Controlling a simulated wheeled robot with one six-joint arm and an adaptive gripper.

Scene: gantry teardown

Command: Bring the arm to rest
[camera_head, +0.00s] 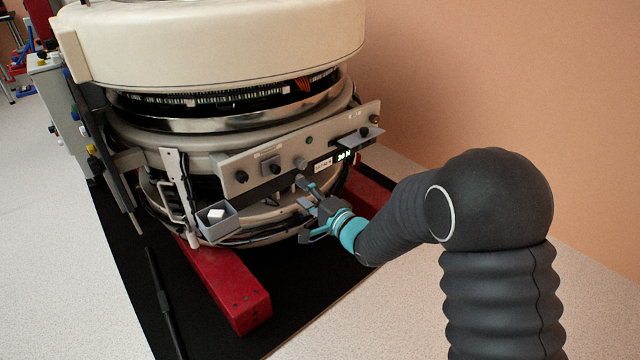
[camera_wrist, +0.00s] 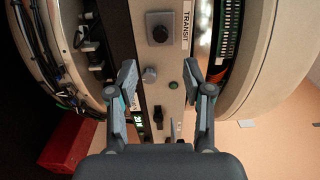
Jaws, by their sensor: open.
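My gripper (camera_head: 308,192) is in front of the lower edge of the grey control panel (camera_head: 215,166), with my dark arm reaching in from the right. In the wrist view the two fingers of my gripper (camera_wrist: 160,76) are spread wide with nothing held between them. Behind the gap show a grey knob (camera_wrist: 150,74) and a green button (camera_wrist: 173,85) on the panel. A black knob (camera_wrist: 159,33) sits beside the TRANSIT label (camera_wrist: 186,25). I cannot tell whether the fingers touch the panel.
The round gantry (camera_head: 215,45) has a cream cover above the panel. A small grey tray (camera_head: 217,231) holds a white block (camera_head: 216,214) left of my gripper. A small shelf (camera_head: 360,138) juts out at the panel's right. Red beams (camera_head: 228,285) lie underneath. Floor at right is clear.

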